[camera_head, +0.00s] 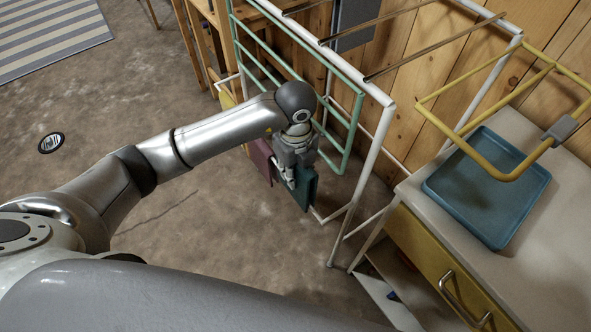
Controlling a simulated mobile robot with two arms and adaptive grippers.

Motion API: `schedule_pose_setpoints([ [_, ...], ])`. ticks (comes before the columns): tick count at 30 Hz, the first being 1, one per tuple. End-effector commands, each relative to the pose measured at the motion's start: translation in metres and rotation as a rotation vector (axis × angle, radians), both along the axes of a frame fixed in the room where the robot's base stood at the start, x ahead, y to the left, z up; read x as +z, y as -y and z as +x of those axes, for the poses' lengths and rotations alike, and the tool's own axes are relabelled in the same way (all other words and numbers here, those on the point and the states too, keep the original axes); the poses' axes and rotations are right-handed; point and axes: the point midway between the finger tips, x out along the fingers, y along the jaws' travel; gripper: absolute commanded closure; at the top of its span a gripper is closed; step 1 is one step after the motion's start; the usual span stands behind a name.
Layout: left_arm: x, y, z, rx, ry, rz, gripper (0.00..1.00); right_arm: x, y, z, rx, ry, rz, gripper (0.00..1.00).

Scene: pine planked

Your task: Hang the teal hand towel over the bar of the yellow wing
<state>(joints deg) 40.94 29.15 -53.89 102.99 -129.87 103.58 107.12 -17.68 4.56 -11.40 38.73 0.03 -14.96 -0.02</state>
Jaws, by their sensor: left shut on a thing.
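My left gripper (288,176) reaches down beside the white drying rack and is shut on the teal hand towel (306,190). The towel hangs below the fingers, partly hidden by them. The yellow wing (459,118) sticks out from the rack's right side, above a counter, well to the right of the gripper. A grey sleeve or clip (563,130) sits on its bar. My right gripper is not in view.
A green wing (347,148) is on the rack's left side, close to my left gripper. A maroon cloth (261,158) hangs just left of the gripper. A white rack post (374,150) stands between the towel and the counter (425,212). A blue tray (505,232) lies under the yellow wing.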

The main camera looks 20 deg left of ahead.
Motion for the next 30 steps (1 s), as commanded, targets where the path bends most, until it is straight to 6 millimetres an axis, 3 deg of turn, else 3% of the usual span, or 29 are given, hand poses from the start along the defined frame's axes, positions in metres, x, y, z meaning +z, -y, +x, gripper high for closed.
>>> schedule_pose_setpoints([
  [3, 0.008, 0.0, 0.0, 0.0, 0.001, -0.001, 0.87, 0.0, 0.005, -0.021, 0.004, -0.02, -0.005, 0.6],
  [15, 0.058, 0.0, 0.0, -0.001, 0.002, -0.001, 0.87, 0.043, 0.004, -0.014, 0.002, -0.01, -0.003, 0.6],
  [30, 0.068, 0.0, 0.0, 0.0, 0.001, -0.001, 0.87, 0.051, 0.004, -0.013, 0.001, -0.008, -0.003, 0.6],
])
